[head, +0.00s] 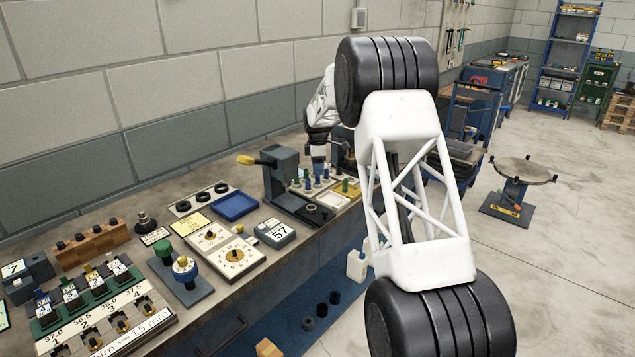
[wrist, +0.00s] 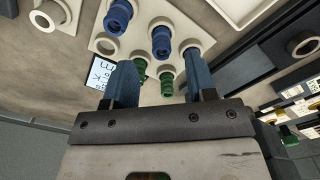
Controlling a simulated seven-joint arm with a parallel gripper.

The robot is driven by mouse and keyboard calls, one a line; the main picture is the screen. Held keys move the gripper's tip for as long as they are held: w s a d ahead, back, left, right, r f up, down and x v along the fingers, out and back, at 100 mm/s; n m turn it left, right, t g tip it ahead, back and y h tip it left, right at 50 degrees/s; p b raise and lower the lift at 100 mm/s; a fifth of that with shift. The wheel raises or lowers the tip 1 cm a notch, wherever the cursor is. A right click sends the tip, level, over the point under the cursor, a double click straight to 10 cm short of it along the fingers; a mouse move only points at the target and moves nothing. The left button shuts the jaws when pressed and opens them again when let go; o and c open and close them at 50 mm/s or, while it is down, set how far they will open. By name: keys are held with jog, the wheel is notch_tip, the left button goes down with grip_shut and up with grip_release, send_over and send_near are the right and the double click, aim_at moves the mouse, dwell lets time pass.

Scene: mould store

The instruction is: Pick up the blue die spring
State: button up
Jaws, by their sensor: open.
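Blue die springs stand on a pale holder board (wrist: 185,22). One blue spring (wrist: 161,42) shows just beyond my fingertips, roughly midway between them. Another blue spring (wrist: 120,15) is farther up and to the left. Two green springs, one on the left (wrist: 138,70) and one on the right (wrist: 167,82), show between my fingers. My gripper (wrist: 157,62) is open and empty, above the board. I cannot tell its exact height. In the head view my gripper (head: 318,164) is small, over the spring board (head: 312,190), and its fingertips are hard to make out.
A grey press-like stand (head: 281,178) with a yellow handle is left of the board. A grey box marked 57 (head: 275,233), a blue tray (head: 234,206) and dial blocks lie farther left. A white label (wrist: 101,75) is beside the left finger. My arm hides part of the bench.

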aim_at(318, 177)
jog(key=shift+s+f, duration=0.1)
jog(key=shift+f, duration=2.45)
grip_shut()
jog(key=shift+r, duration=0.15)
jog(key=shift+r, duration=1.7)
jog(key=s, duration=0.5)
jog(key=s+d+r, duration=0.1)
jog(key=s, duration=1)
jog(key=shift+d+r, duration=0.15)
jog(key=shift+d, duration=0.05)
